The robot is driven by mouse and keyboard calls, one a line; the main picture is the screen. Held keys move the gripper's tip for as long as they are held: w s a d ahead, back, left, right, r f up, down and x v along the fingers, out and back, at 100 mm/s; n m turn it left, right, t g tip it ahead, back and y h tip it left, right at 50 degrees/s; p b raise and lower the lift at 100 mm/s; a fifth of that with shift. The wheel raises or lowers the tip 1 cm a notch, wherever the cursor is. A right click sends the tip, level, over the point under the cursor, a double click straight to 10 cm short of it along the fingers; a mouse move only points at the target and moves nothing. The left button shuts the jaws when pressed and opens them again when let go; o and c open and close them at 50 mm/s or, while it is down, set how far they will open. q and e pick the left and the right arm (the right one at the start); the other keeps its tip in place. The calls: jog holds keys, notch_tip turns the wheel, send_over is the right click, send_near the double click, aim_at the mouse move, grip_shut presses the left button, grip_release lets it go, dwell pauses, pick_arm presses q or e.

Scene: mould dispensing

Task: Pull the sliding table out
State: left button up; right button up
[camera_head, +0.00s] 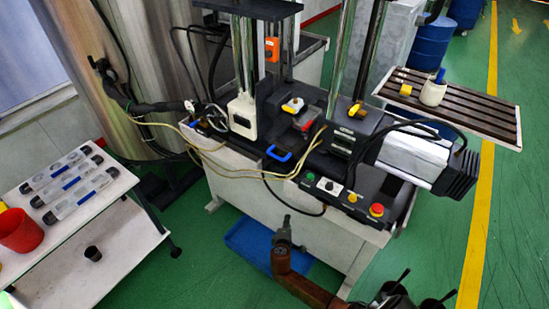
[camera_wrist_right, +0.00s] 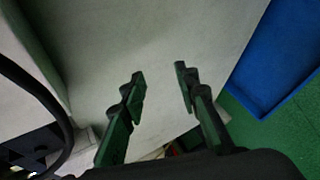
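The sliding table appears to be the black plate (camera_head: 262,141) on top of the machine, at the foot of the metal columns. A blue handle (camera_head: 281,155) sits at its front edge. My right gripper (camera_head: 286,220) is in front of the machine's pale cabinet, below the handle and apart from it. In the right wrist view its fingers (camera_wrist_right: 158,82) are spread with nothing between them, facing the pale cabinet wall (camera_wrist_right: 130,40). The handle cannot be made out in that view.
A control panel (camera_head: 345,194) with buttons is right of the handle. Loose cables (camera_head: 225,168) cross the machine's front. A blue tray (camera_head: 247,243) lies on the floor below. A white table (camera_head: 90,268) with moulds and a red cup (camera_head: 19,231) stands left.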

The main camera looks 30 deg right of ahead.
jog(key=w+a+r+t+h, duration=0.1)
jog(key=w+r+t, duration=0.15)
jog(key=r, duration=0.55)
jog(key=w+a+r+t+h, duration=0.15)
jog(key=w+r, duration=0.25)
jog(key=r, duration=0.5)
jog(key=m+t+h, duration=0.1)
jog(key=h, duration=0.3)
send_near(275, 156)
jog(key=f+x, duration=0.1)
jog(key=x, duration=0.2)
jog(key=shift+y, duration=0.25)
jog(key=x, duration=0.2)
jog(key=b+x, duration=0.1)
jog(key=x, duration=0.4)
jog(key=shift+w+d+r, duration=0.1)
jog(key=shift+d+r, duration=0.2)
grip_shut()
jog(key=shift+f, duration=0.1)
